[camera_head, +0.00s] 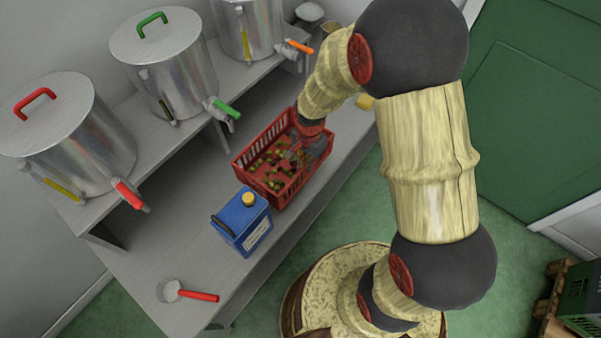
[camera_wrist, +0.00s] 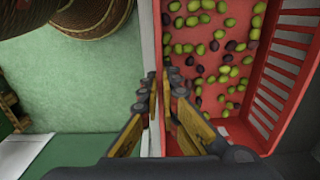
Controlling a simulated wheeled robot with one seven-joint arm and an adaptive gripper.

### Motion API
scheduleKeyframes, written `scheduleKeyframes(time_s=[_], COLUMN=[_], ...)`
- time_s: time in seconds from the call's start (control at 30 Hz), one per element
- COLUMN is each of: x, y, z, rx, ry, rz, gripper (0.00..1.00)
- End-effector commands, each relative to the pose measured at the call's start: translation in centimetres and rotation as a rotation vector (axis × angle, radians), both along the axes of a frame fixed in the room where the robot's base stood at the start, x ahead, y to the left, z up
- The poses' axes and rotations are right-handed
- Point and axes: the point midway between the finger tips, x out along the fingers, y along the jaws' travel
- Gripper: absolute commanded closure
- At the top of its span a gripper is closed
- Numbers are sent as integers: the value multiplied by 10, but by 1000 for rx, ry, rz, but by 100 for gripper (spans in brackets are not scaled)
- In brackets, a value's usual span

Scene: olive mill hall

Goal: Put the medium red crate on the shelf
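The red crate (camera_head: 283,198) stands on the grey bench. It has slotted walls and holds green and dark olives. In the wrist view its red floor and slotted wall (camera_wrist: 285,68) fill the right side. My gripper (camera_head: 309,150) is at the crate's right-hand wall in the head view, where my arm partly hides it. In the wrist view my gripper (camera_wrist: 164,84) has one finger outside the near wall and one inside, with space between them. It looks open around the wall; contact cannot be made out.
A blue canister (camera_head: 243,226) stands close beside the crate, and a red-handled scoop (camera_head: 190,294) lies farther left. Steel vats (camera_head: 168,62) with taps stand on the raised shelf (camera_head: 190,125) behind. A yellow object (camera_head: 365,102) lies beyond the crate. Green floor borders the bench.

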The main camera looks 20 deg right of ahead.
Motion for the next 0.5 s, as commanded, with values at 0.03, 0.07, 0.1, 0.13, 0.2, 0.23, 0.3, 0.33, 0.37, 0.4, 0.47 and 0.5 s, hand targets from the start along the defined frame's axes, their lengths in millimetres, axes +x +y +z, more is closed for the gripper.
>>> scheduleKeyframes(time_s=[0.03,0.07,0.1,0.13,0.2,0.23,0.3,0.33,0.37,0.4,0.47,0.5], x=[1,1,1,1,1,1,1,1,1,1,1,1], y=[0,0,0,0,0,0,0,0,0,0,0,0], z=[-12,-16,-21,-23,-28,-29,-36,-39,-43,-49,-57,-61], rx=[1,0,0,0,0,0,0,0,0,0,0,0], ry=[-1,-2,-2,-2,-2,-4,-2,-2,-1,-1,-2,-2], rz=[0,0,0,0,0,0,0,0,0,0,0,0], gripper=[100,100,100,100,100,100,100,100,100,100,100,100])
